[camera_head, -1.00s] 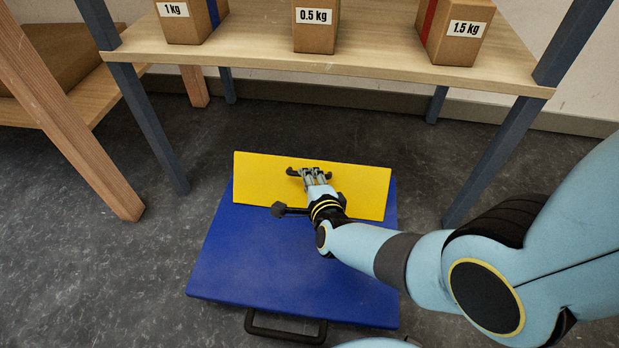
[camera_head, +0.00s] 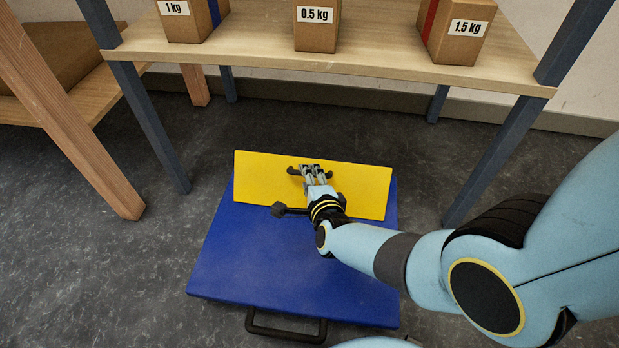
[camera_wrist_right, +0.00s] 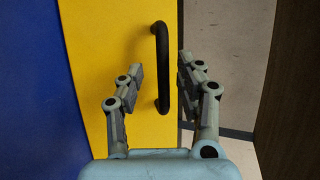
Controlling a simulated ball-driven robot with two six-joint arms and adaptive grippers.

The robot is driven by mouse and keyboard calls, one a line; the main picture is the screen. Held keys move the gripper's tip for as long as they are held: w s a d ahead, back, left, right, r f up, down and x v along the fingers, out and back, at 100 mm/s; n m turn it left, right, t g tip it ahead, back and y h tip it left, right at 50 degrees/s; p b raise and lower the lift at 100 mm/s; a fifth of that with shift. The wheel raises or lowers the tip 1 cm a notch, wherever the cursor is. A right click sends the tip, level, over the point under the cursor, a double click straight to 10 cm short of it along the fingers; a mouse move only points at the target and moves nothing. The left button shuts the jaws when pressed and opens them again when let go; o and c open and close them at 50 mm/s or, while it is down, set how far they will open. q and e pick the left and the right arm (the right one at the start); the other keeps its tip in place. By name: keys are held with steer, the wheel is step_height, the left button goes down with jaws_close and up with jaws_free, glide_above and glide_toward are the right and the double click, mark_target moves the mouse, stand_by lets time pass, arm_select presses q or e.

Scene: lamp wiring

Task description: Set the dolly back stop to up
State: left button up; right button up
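The dolly has a blue deck (camera_head: 270,265) on the floor. A yellow panel, the back stop (camera_head: 255,177), is across its far end. The panel's exact tilt is hard to tell. A black handle (camera_head: 292,171) is on the yellow panel, partly hidden by my fingers. My right gripper (camera_head: 310,168) is at this handle. In the right wrist view its fingers (camera_wrist_right: 160,70) are spread, one on each side of the handle (camera_wrist_right: 160,50), with gaps visible. I cannot tell how deep the handle is between them. My left gripper is not in view.
A wooden shelf (camera_head: 360,55) with weight-labelled boxes, including the 0.5 kg box (camera_head: 315,25), stands above and behind the dolly on grey legs (camera_head: 490,165). Another black handle (camera_head: 285,328) is at the deck's near edge. Floor beside the dolly is clear.

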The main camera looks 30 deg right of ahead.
steer(key=v, duration=1.2)
